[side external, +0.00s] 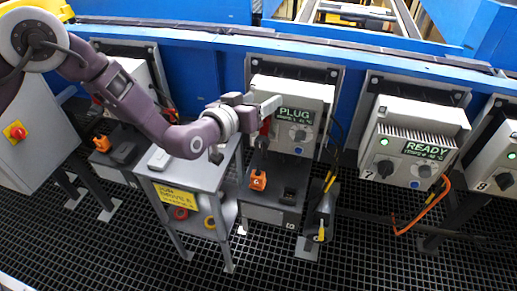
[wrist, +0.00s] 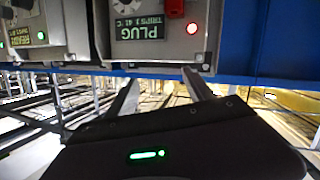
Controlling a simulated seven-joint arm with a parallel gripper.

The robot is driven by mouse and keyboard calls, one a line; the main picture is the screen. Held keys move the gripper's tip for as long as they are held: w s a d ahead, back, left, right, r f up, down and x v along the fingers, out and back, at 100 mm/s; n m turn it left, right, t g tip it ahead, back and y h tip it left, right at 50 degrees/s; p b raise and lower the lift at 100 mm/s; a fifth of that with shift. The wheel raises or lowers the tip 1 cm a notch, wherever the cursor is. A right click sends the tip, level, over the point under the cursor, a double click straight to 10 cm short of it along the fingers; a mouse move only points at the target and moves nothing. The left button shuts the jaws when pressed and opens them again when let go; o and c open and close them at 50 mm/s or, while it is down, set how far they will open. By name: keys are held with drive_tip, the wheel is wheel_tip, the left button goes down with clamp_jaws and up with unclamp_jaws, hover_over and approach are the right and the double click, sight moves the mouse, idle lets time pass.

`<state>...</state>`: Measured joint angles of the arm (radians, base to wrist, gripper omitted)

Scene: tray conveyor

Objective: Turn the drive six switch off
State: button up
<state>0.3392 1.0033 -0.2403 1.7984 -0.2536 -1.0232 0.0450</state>
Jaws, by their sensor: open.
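The drive six cabinet (side external: 318,92) is a pale grey box with a green PLUG display (side external: 296,115). A round grey dial (side external: 300,135) sits under the display. My gripper (side external: 268,104) is at the cabinet's left side and hides part of its front. A red part (side external: 265,126) shows just below the fingers; I cannot tell whether it is the switch handle. In the wrist view the PLUG display (wrist: 140,32) appears upside down, with a red part (wrist: 174,8) and a lit red lamp (wrist: 192,28). My gripper (wrist: 160,78) is open there, with nothing between its fingers.
A cabinet marked 7 with a READY display (side external: 425,149) stands to the right, and a cabinet marked 8 (side external: 497,155) beyond it. A small grey stand (side external: 203,175) with a yellow note is below my arm.

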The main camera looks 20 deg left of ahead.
drive_tip(key=n+t+y, duration=0.1)
drive_tip(key=n+t, duration=0.1)
hover_over(259, 148)
drive_tip(key=s+d, duration=0.1)
drive_tip(key=s, duration=0.3)
wheel_tip(259, 148, down, 12)
drive_tip(key=s+a+f+t+y, duration=0.1)
drive_tip(key=s+a+f+y, duration=0.15)
drive_tip(key=f, duration=0.25)
drive_tip(key=w, duration=0.3)
drive_tip(key=w+d, duration=0.1)
drive_tip(key=w, duration=0.2)
drive_tip(key=shift+d+f, duration=0.15)
drive_tip(key=shift+d, duration=0.05)
clamp_jaws()
